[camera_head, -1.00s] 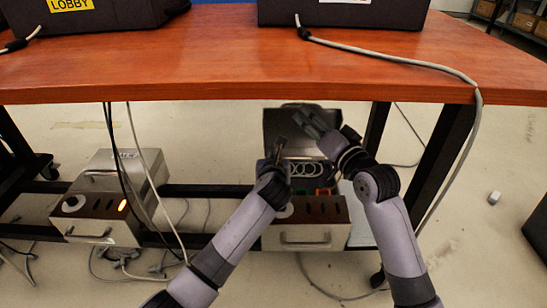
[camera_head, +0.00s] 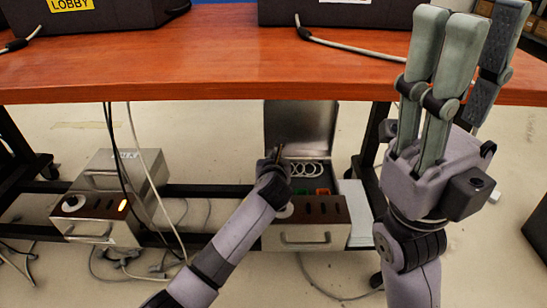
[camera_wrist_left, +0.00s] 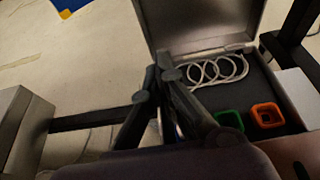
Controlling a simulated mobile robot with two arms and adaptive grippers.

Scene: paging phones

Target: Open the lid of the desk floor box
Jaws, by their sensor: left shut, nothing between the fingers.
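The desk floor box (camera_head: 306,235) stands under the table, right of centre, with a dark slotted top panel and a front handle. Its metal lid (camera_head: 300,128) stands raised at the back; the lid also shows in the left wrist view (camera_wrist_left: 198,22). Inside are a coiled pale cable (camera_wrist_left: 215,72), a green piece (camera_wrist_left: 229,118) and an orange piece (camera_wrist_left: 267,115). My left gripper (camera_head: 277,152) is shut and empty, in front of the lid's left part, over the box's left side. My right gripper (camera_head: 478,50) is open and empty, raised close to the camera at right.
A second metal box (camera_head: 98,215) with a lit orange switch stands under the table at left. Cables hang beside it. The red-brown tabletop (camera_head: 200,65) overhangs both boxes. A white block (camera_head: 356,210) is right of the box. Dark table legs stand at both sides.

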